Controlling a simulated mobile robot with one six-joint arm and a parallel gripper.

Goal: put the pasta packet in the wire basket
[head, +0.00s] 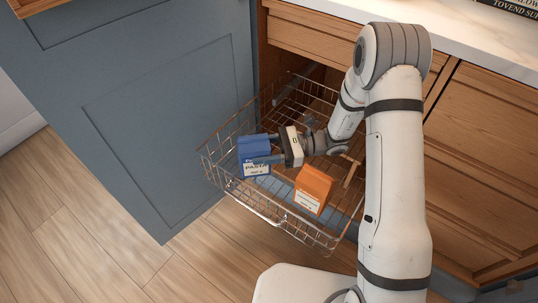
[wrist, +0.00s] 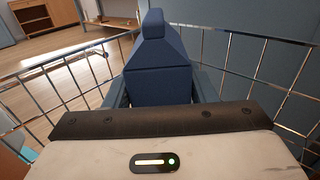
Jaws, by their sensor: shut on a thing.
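The pasta packet (head: 254,156) is blue with a white label. It is inside the wire basket's outline at the left side in the head view. My gripper (head: 268,158) is shut on it, reaching in from the right. In the wrist view the blue packet (wrist: 158,72) stands upright between the fingers, with basket wires on both sides. The wire basket (head: 262,210) is pulled out from the cabinet. I cannot tell whether the packet's base touches the basket floor.
An orange box (head: 313,190) with a white label stands in the basket, right of the packet. A blue cabinet door (head: 165,115) stands open at the left. Wooden drawers (head: 480,170) are at the right, under a pale worktop (head: 470,35).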

